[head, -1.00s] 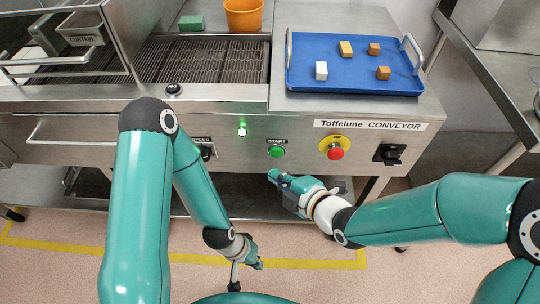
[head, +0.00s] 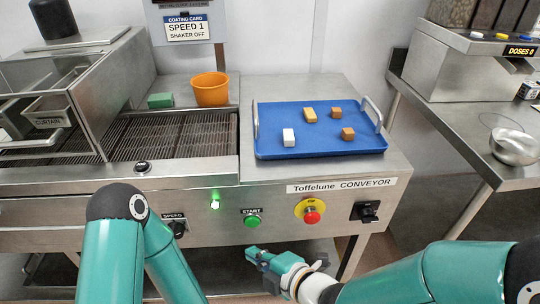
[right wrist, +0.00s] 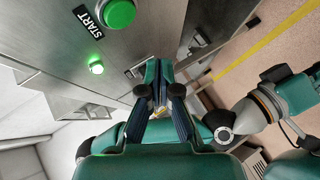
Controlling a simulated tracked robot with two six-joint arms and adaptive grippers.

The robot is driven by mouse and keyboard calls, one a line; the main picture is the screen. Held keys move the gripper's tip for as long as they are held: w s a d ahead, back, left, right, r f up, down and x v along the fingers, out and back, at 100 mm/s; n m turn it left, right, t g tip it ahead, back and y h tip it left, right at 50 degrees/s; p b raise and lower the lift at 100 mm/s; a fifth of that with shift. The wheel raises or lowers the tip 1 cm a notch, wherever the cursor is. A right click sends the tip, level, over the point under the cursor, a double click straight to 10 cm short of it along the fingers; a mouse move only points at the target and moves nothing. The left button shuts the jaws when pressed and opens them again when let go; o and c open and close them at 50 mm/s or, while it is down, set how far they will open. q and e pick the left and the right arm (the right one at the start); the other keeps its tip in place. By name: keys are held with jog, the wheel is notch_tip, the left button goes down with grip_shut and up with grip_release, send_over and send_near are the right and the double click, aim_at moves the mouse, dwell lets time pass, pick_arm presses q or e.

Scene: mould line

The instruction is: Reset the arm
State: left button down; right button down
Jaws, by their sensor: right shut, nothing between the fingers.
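My right gripper (head: 262,258) is shut and empty in the head view. It hangs in front of the conveyor's lower panel, below the green START button (head: 252,221). In the right wrist view its fingers (right wrist: 158,82) are together, with the START button (right wrist: 119,13) at the upper left, apart from them. A small green light (head: 214,204) is lit left of the button. My left arm (head: 128,240) comes in at the lower left of the head view. Its gripper is below the head picture's edge. My left arm also shows at the right of the right wrist view (right wrist: 272,105), its gripper unclear.
A blue tray (head: 272,147) with several small blocks lies on the conveyor's right end. An orange bucket (head: 210,90) and a green block (head: 160,100) stand behind the belt. A red stop button (head: 312,217) and black knob (head: 365,211) are on the panel. A metal bowl (head: 514,146) stands right.

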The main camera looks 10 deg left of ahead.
jog(key=w+d+f+m+h, duration=0.2)
jog(key=d+f+m+h, duration=0.35)
jog(key=d+f, duration=0.9)
jog(key=s+d+f+m+g+h, duration=0.1)
jog(key=s+d+f+m+g, duration=0.25)
jog(key=s+f+m, duration=0.55)
jog(key=s+d+f+m+g, duration=0.3)
jog(key=s+d+f+m, duration=0.15)
jog(key=m, duration=0.85)
notch_tip(320, 180, up, 16)
jog(key=p, duration=1.4)
jog(key=shift+f+p, duration=0.2)
jog(key=shift+p, duration=0.15)
jog(key=shift+s, duration=0.1)
